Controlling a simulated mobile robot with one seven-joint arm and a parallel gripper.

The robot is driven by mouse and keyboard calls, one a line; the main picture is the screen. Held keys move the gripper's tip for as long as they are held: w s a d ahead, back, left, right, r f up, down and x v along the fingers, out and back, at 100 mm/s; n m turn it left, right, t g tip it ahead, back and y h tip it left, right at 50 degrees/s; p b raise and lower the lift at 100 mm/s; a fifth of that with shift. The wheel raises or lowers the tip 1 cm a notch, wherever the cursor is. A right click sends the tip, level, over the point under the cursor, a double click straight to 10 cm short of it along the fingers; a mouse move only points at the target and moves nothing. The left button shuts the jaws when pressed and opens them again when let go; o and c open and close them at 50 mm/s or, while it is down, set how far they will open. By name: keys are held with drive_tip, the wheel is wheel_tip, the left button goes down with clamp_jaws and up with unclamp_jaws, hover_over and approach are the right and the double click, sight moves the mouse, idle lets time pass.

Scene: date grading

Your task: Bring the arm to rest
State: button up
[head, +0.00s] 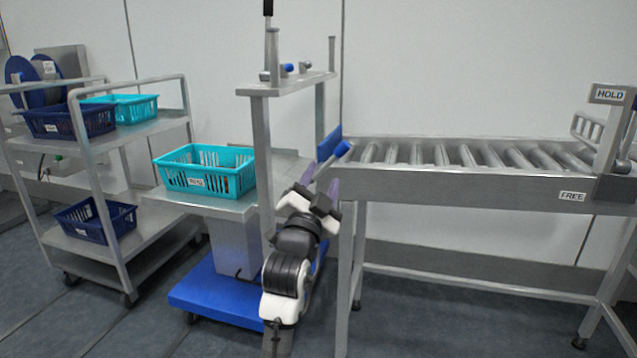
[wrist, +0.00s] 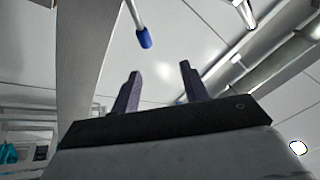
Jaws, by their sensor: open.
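My gripper (head: 320,184) is at the end of my raised arm, in the middle of the head view. It is in front of the gap between the metal stand (head: 262,150) and the roller conveyor (head: 450,180). In the wrist view my gripper (wrist: 158,88) shows two dark purple fingers set apart, with nothing between them. A blue-tipped rod (wrist: 144,38) shows beyond the fingers in that view.
A turquoise basket (head: 205,187) sits on the stand's low shelf, left of my arm. A cart (head: 130,128) with navy baskets (head: 70,134) and another turquoise basket (head: 135,97) stands further left. The conveyor's rollers are bare, with FREE and HOLD labels.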

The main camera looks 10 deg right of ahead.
drive_tip(key=shift+s+a, duration=0.1)
drive_tip(key=shift+s, duration=0.15)
